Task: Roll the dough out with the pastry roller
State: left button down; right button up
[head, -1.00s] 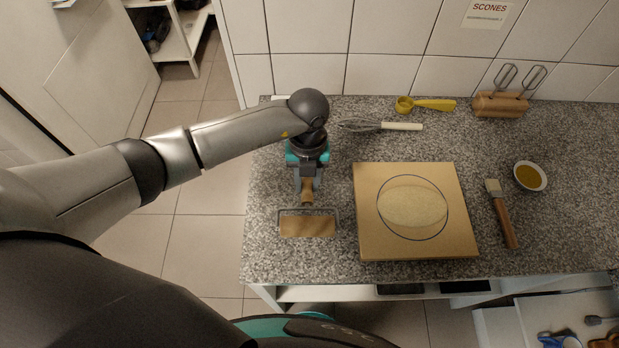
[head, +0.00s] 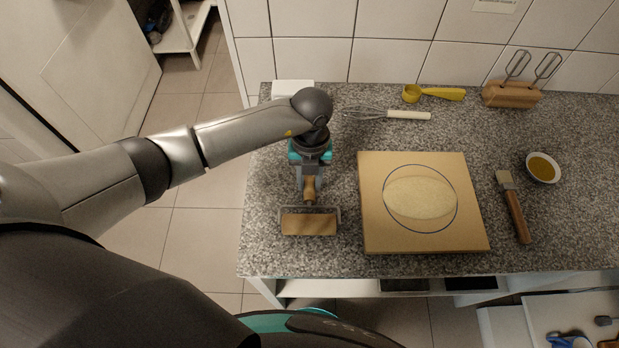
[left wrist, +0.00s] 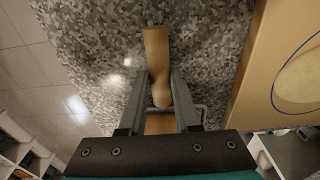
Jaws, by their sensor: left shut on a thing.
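The pastry roller (head: 309,222), a wooden cylinder in a metal frame with a wooden handle, is over the worktop left of the board. My left gripper (head: 309,184) is shut on its handle. In the left wrist view the handle (left wrist: 157,60) is between the fingers; whether the roller touches the worktop I cannot tell. The pale, oval dough (head: 420,197) lies on the square wooden board (head: 378,235), inside a blue circle. The circle shows bare board above and below the dough. My right gripper is not in view.
A whisk (head: 390,114), a yellow scoop (head: 435,94) and a wooden block with beaters (head: 512,95) are along the back. A brush (head: 515,207) and a bowl of yellow liquid (head: 543,168) are right of the board. The strip between roller and board is clear.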

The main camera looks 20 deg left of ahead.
pick_arm(q)
jog(key=shift+f+b, duration=0.5)
jog(key=shift+f, duration=0.1)
dwell(0.4)
jog(key=c, duration=0.5)
grip_release()
jog(key=shift+c, duration=0.2)
notch_tip(320, 180, up, 15)
jog(key=w, duration=0.1)
dwell(0.4)
